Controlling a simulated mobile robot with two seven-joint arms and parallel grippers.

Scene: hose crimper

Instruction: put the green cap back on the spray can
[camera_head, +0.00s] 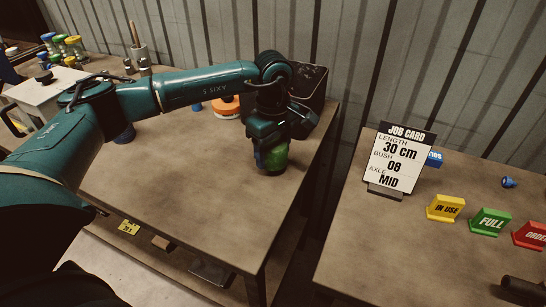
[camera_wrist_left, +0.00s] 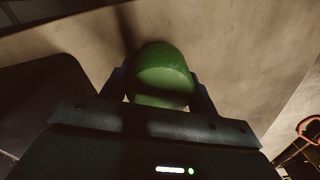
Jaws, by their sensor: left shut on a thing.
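My left gripper (camera_head: 270,146) reaches down over the right part of the left bench and is shut on the green cap (camera_head: 275,157). In the left wrist view the cap (camera_wrist_left: 165,72) is a rounded green piece between the two fingers (camera_wrist_left: 163,92). A dark patch lies just under the cap in the head view; I cannot tell whether it is shadow or part of a can. I cannot make out the spray can for certain. My right gripper is not in view.
A dark box (camera_head: 309,86) stands behind the gripper, with an orange round item (camera_head: 226,107) to its left. Bare bench top (camera_head: 200,190) lies in front.

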